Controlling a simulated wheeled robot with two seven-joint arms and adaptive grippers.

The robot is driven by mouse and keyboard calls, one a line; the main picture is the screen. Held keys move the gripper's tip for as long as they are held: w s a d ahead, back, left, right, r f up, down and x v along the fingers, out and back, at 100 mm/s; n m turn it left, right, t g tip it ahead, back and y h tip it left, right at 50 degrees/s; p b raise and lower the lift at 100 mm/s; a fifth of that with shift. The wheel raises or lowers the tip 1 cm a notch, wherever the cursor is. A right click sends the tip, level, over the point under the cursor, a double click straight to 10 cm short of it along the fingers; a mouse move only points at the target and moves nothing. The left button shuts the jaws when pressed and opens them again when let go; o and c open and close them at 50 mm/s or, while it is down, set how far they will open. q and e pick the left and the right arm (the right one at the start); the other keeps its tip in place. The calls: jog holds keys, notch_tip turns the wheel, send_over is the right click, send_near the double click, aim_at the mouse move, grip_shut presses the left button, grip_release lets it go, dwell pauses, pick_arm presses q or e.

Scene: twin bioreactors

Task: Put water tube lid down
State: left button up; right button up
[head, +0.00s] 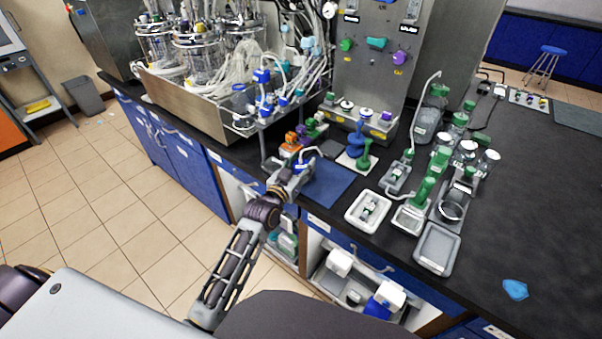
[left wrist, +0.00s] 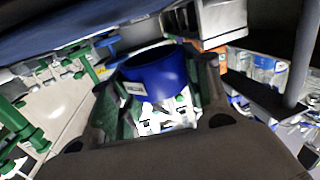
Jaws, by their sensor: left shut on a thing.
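My left gripper (head: 298,172) reaches over the counter's front edge beside the blue mat (head: 335,190). It is shut on a blue lid (left wrist: 158,72), a short round cap with a small white label, which fills the middle of the left wrist view between the fingers (left wrist: 160,95). In the head view only a little blue with a pale tube shows at the gripper, so the lid's underside and its gap to the mat cannot be told. My right gripper is not in view.
Orange and green caps (head: 292,140) stand just behind the gripper. A blue stand (head: 356,140) and a green one (head: 364,158) are behind the mat. Trays (head: 437,250) with green-capped bottles stand at right. The black counter (head: 535,220) at far right is mostly clear.

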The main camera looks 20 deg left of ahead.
pick_arm(q)
notch_tip(320, 180, down, 3)
jog(key=shift+r, duration=0.1)
jog(key=shift+f, duration=0.45)
jog(key=o, duration=0.6)
jog(key=shift+o, duration=1.3)
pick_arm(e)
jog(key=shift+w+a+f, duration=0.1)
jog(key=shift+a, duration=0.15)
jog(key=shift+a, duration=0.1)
